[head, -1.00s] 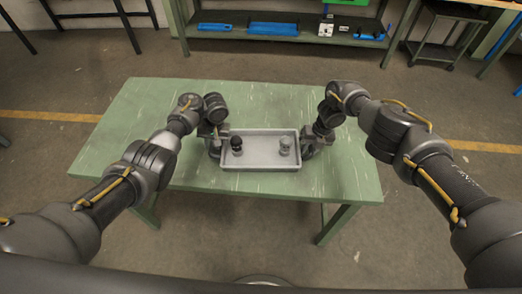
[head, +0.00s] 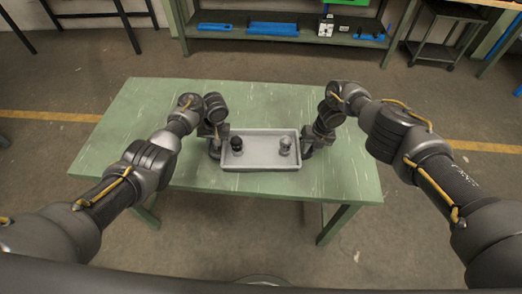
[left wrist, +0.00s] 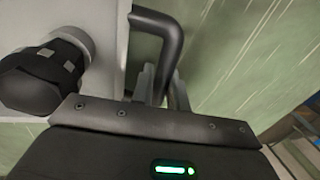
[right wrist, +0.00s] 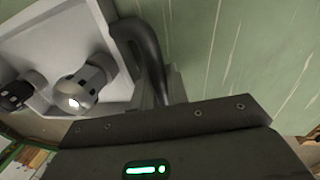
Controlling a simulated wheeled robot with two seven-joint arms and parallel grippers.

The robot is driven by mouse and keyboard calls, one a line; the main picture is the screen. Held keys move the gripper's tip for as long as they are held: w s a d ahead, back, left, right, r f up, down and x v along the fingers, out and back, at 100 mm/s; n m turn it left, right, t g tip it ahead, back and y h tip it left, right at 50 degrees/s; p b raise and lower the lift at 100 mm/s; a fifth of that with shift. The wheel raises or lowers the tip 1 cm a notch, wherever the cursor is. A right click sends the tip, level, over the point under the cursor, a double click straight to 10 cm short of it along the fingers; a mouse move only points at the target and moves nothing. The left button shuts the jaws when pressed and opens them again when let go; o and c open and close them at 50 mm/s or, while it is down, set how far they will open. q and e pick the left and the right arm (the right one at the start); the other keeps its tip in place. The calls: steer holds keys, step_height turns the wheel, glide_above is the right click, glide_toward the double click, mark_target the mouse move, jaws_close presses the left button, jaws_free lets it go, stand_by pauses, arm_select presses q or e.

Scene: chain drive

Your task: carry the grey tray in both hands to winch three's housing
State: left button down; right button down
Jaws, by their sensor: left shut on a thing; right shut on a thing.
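The grey tray (head: 261,156) is on or just above the green table, with a dark handle at each end; I cannot tell whether it touches the top. A black knobbed part (head: 237,144) stands in its left half and a light grey one (head: 285,144) in its right half. My left gripper (head: 216,148) is shut on the left handle (left wrist: 172,45). My right gripper (head: 307,146) is shut on the right handle (right wrist: 150,45). The black part shows large in the left wrist view (left wrist: 40,75). The grey part shows in the right wrist view (right wrist: 85,85).
The green table (head: 335,178) is otherwise bare around the tray. Behind it, a bench shelf (head: 285,36) carries blue parts (head: 272,28) and a small white item (head: 326,27). A dark cart (head: 440,50) stands at the back right. Open floor surrounds the table.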

arm_select(q)
steer(key=shift+w+r, duration=0.1)
steer(key=shift+r, duration=0.05)
arm_select(e)
steer(key=shift+w+r, duration=0.1)
steer(key=shift+r, duration=0.05)
stand_by(0.5)
